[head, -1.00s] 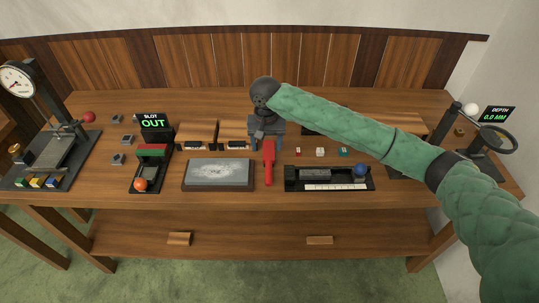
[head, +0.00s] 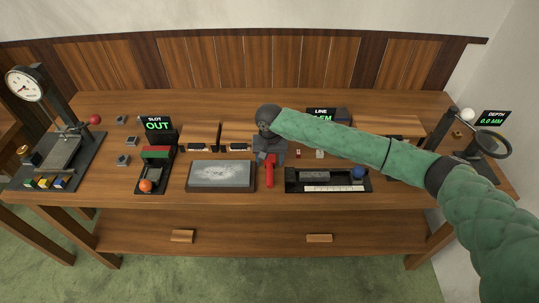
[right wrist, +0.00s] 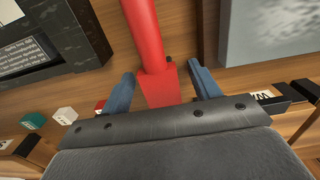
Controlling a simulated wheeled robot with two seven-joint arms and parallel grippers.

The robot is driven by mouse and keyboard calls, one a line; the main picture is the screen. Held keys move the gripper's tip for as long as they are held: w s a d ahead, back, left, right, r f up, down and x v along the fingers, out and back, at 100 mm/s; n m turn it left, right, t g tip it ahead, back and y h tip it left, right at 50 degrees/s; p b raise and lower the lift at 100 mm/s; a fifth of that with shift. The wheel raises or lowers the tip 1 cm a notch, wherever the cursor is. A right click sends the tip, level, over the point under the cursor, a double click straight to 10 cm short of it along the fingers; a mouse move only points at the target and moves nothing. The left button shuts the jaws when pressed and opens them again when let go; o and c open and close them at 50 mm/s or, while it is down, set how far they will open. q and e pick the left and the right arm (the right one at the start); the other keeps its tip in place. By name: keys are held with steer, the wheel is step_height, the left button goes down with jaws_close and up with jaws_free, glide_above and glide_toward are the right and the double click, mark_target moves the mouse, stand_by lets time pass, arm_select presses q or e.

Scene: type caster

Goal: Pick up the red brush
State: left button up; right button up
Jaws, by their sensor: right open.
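The red brush (head: 270,174) lies on the table between the grey stone slab and the black type tray, its long side pointing toward the table's front edge. My right gripper (head: 267,157) is over the brush's far end and hides that part in the head view. In the right wrist view the red brush (right wrist: 153,65) runs between the two blue fingers of my right gripper (right wrist: 163,90). The fingers stand apart, one on each side of the brush's wider block, with a gap on both sides. My left gripper is not in view.
The grey slab (head: 222,175) lies left of the brush and the black tray (head: 328,188) with a blue knob lies right. Small coloured cubes sit near the gripper. The slot device (head: 155,155), a dial press (head: 45,135) and a depth gauge (head: 465,140) stand farther out.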

mark_target(271, 160)
steer(key=shift+f, duration=0.2)
steer(key=c, duration=1.2)
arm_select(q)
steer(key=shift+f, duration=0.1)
arm_select(e)
steer(key=shift+r, duration=0.1)
